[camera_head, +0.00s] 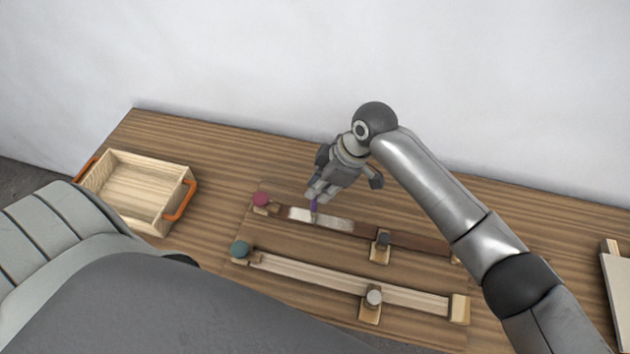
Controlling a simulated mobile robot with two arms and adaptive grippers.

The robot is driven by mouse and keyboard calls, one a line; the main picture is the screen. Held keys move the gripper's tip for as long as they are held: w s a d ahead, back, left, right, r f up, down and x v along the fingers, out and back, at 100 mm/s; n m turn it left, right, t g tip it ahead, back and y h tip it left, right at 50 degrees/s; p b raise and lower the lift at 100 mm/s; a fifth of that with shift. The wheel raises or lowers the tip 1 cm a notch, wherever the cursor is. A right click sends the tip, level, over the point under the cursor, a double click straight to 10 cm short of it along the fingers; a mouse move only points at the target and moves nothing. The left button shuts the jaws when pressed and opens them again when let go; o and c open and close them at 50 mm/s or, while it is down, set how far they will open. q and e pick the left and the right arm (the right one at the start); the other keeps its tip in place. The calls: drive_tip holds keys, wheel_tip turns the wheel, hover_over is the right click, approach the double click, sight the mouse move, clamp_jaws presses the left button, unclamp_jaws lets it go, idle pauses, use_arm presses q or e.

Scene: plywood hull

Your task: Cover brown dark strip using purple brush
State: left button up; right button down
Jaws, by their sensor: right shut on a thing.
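The brown dark strip (418,242) lies across the table, the farther of two strips. A whitish coated stretch (325,220) covers part of its left portion; brown shows at its left end and along the right. My right gripper (319,193) is above this strip, shut on the purple brush (313,206). The brush points down, its tip at the whitish stretch; the gripper hides its upper part. I cannot tell whether the bristles touch the strip. My left gripper is not in view.
A pale strip (320,275) lies nearer, with a teal knob (240,249) at its left end. A crimson knob (261,199) and dark-topped clamp (382,242) flank the brown strip's coated part. A grey-topped clamp (373,299) stands nearer. A wooden tray (144,190) with orange handles is left.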

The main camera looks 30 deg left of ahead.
drive_tip(key=shift+w+d+p, duration=0.25)
drive_tip(key=shift+d+p, duration=0.4)
drive_tip(key=shift+d, duration=0.6)
drive_tip(key=shift+w+d+p, duration=0.15)
drive_tip(key=shift+d+p, duration=0.15)
drive_tip(key=shift+d, duration=0.25)
drive_tip(key=shift+w+d+p, duration=0.15)
drive_tip(key=shift+d+p, duration=0.1)
drive_tip(key=shift+d, duration=0.25)
drive_tip(key=shift+d+r, duration=0.1)
drive_tip(key=shift+d, duration=0.05)
drive_tip(key=shift+w+d+p, duration=0.3)
drive_tip(key=shift+d+p, duration=0.15)
drive_tip(key=shift+d, duration=0.4)
drive_tip(key=shift+d, duration=0.1)
